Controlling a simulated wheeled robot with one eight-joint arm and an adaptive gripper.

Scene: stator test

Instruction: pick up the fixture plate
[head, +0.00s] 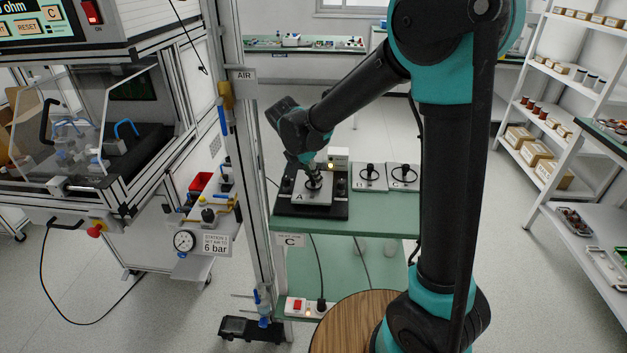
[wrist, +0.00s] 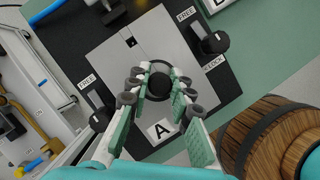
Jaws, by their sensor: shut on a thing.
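The fixture plate (wrist: 110,52) is a grey plate marked A, with a black ring and knob (wrist: 159,84) at its middle. It sits on a black base (wrist: 84,34) with a black clamp lever on each side, labelled FREE. In the head view my gripper (head: 313,180) reaches down onto the plate. I cannot tell whether the plate is clear of the base.
Two more grey plates (head: 369,177) with black knobs stand right of the base on the green table (head: 365,222). A small box (head: 338,157) with a lit lamp is behind. A metal post (head: 247,180) stands close on the left. A wooden barrel (head: 345,322) is in front.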

